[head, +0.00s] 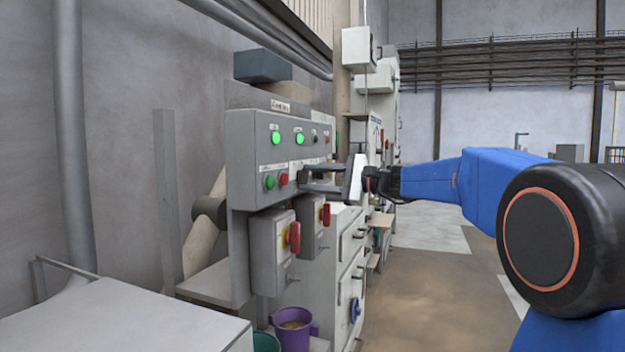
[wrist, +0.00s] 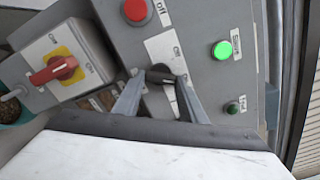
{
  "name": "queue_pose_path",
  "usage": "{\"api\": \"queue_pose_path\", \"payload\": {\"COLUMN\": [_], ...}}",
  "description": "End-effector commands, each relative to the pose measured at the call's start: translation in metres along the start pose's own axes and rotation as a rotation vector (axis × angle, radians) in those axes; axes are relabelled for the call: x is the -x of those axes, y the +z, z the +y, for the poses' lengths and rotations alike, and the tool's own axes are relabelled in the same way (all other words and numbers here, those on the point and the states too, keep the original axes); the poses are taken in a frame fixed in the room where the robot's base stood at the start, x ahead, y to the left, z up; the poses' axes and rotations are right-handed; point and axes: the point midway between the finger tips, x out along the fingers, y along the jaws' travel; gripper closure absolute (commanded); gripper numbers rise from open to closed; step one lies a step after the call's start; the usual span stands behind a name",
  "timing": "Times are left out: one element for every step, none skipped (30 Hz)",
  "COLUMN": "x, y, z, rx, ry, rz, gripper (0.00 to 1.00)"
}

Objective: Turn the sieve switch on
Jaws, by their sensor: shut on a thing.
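A black rotary knob (wrist: 160,75) sits on a white label plate on the grey control panel (head: 248,160). My gripper (head: 307,180) reaches the front of the panel from the right. In the wrist view its two fingers stand on either side of the knob, shut on it. The knob's bar lies roughly crosswise in the wrist picture. The writing beside it is too small to read surely. In the head view the knob is hidden behind my gripper.
A red off button (wrist: 136,10) and a lit green lamp (wrist: 222,50) are near the knob. Boxes with red rotary handles (head: 293,237) hang below the panel. A purple bucket (head: 293,330) stands beneath. The floor to the right is open.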

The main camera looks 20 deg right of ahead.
Motion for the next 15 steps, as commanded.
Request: {"api": "queue_pose_path", "payload": {"x": [0.0000, 0.0000, 0.0000, 0.0000, 0.0000, 0.0000, 0.0000, 0.0000, 0.0000, 0.0000, 0.0000, 0.0000, 0.0000, 0.0000, 0.0000], "y": [-0.0009, -0.0009, -0.0009, -0.0009, -0.0009, -0.0009, -0.0009, -0.0010, -0.0010, -0.0010, -0.0010, -0.0010, -0.0010, -0.0010, -0.0010], "z": [0.0012, 0.0012, 0.0012, 0.0012, 0.0012, 0.0012, 0.0012, 0.0013, 0.0013, 0.0013, 0.0013, 0.0013, 0.0013, 0.0013, 0.0012], "rx": [-0.005, -0.007, -0.008, -0.009, -0.009, -0.010, -0.010, -0.010, -0.009, -0.009, -0.009, -0.009, -0.009, -0.009, -0.009], "ry": [0.002, 0.002, 0.002, 0.002, 0.002, 0.002, 0.002, 0.002, 0.002, 0.002, 0.002, 0.002, 0.002, 0.002, 0.002], "rz": [0.001, 0.001, 0.001, 0.001, 0.001, 0.001, 0.001, 0.001, 0.001, 0.001, 0.001, 0.001, 0.001, 0.001, 0.001], "gripper": [0.85, 0.85, 0.85, 0.85, 0.85, 0.85, 0.85, 0.85, 0.85, 0.85, 0.85, 0.85, 0.60, 0.53, 0.44]}}
